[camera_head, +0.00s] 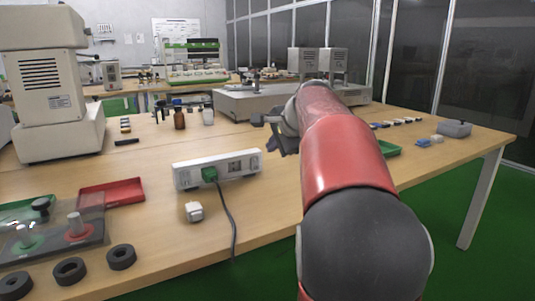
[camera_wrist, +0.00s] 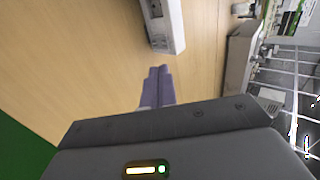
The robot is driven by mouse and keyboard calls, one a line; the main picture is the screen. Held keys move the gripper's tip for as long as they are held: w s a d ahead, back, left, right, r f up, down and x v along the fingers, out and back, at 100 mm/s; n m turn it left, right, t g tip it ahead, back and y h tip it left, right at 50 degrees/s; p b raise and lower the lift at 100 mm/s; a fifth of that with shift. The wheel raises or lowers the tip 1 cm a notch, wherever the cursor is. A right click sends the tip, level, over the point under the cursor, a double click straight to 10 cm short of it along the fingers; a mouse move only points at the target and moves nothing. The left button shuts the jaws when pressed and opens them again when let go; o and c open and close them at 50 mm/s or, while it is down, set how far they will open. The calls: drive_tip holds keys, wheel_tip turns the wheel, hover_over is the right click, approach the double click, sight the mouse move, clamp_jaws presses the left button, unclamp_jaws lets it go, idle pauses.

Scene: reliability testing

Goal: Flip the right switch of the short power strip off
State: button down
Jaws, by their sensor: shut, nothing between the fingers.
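A short white power strip (camera_head: 217,168) lies on the wooden table left of my arm in the head view. A green plug (camera_head: 209,174) with a dark cord sits in its left part. Its switches are too small to make out. My gripper (camera_head: 258,119) is above and to the right of the strip, apart from it and partly hidden by my red arm. In the wrist view the gripper's two fingers (camera_wrist: 158,69) are together and empty, pointing toward the near end of the strip (camera_wrist: 166,20), with a gap of bare table seen between.
A white adapter (camera_head: 194,211) lies in front of the strip. A large grey instrument (camera_head: 235,104) stands behind. Table around the strip's right end is bare.

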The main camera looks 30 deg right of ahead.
drive_tip(key=v, duration=0.4)
drive_tip(key=shift+w+r, duration=0.2)
drive_tip(key=shift+w, duration=0.1)
drive_tip(key=s+a+f+n+g, duration=0.1)
drive_tip(key=s+a+f+n, duration=0.5)
drive_tip(key=s, duration=0.3)
drive_tip(key=s+a+f+n+g, duration=0.1)
drive_tip(key=s+a+f+n, duration=0.4)
drive_tip(key=s+f, duration=0.3)
drive_tip(key=s+a+f+n+g, duration=0.2)
drive_tip(key=s+a+f+n, duration=0.4)
drive_tip(key=s, duration=0.5)
drive_tip(key=shift+s+a+f+n, duration=0.15)
drive_tip(key=shift+a+f+n, duration=0.15)
drive_tip(key=shift+a+f, duration=0.6)
